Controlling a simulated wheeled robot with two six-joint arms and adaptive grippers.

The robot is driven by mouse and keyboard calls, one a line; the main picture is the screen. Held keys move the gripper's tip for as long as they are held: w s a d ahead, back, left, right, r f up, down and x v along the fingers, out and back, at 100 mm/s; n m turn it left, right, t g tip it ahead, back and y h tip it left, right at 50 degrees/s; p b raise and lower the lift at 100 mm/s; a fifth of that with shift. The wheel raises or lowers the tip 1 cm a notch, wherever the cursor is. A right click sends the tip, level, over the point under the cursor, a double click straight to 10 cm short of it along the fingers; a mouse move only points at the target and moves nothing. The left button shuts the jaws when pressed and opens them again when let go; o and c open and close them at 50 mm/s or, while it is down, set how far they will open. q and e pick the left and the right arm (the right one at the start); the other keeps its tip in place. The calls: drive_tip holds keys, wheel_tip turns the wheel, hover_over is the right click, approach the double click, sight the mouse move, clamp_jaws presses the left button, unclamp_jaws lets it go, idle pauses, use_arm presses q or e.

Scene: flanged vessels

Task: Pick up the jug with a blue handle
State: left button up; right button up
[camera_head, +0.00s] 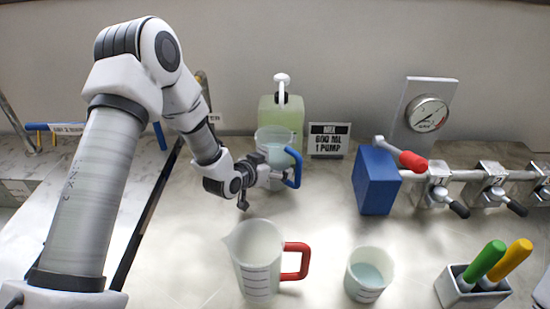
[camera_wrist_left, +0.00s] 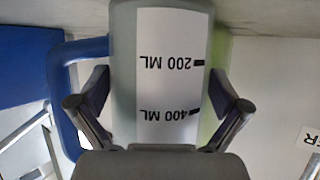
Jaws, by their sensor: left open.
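The jug with a blue handle (camera_head: 274,141) stands upright on the counter in the head view, in front of the green pump bottle. Its blue handle (camera_head: 293,168) is on the right side. My left gripper (camera_head: 268,177) is at the front of this jug and covers part of its lower body. In the left wrist view the jug body (camera_wrist_left: 170,60), marked 200 ML and 400 ML, fills the middle. The open fingers (camera_wrist_left: 160,95) are on both sides of the body, with the handle (camera_wrist_left: 68,100) beyond the left-hand finger. I cannot tell whether they touch it.
A red-handled jug (camera_head: 257,262) and a small cup (camera_head: 368,274) stand nearer. The green pump bottle (camera_head: 283,111) is behind the blue-handled jug, a sign (camera_head: 328,139) beside it. A blue block (camera_head: 375,181) and clamped pipe are to the right. A holder (camera_head: 472,290) has green and yellow handles.

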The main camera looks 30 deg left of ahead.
use_arm(q)
drive_tip(key=c, duration=0.9)
drive_tip(key=shift+r, duration=0.15)
drive_tip(key=shift+c, duration=0.9)
